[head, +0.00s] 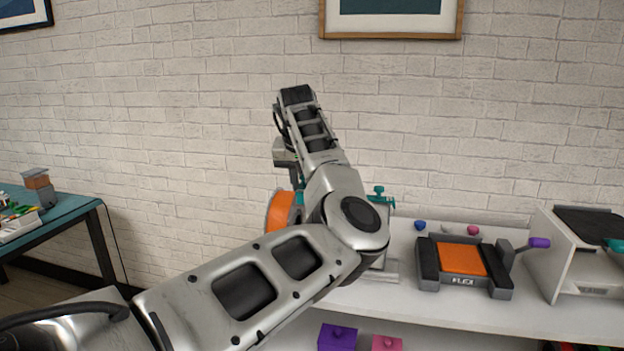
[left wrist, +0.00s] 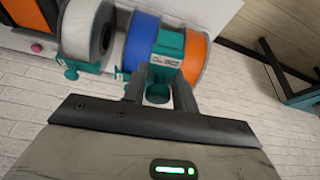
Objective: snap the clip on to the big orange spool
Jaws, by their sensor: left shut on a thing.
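The big orange spool (head: 280,211) shows left of my arm in the head view. In the left wrist view the orange spool (left wrist: 198,58) is at the right end of a row. My left gripper (left wrist: 160,78) is shut on a teal clip (left wrist: 170,45) with a small pale label. The clip lies in front of the blue and orange spools, overlapping the orange one's near edge; I cannot tell whether it is seated. In the head view my left gripper (head: 295,176) points down above the orange spool, partly hidden by my arm. My right gripper is out of view.
A blue spool (left wrist: 142,38) and a white spool (left wrist: 82,28) stand beside the orange one; a teal clip (left wrist: 72,68) is at the white one. On the white shelf (head: 420,302), right of my arm, is an orange-and-black device (head: 462,262). A teal table (head: 60,217) stands far left.

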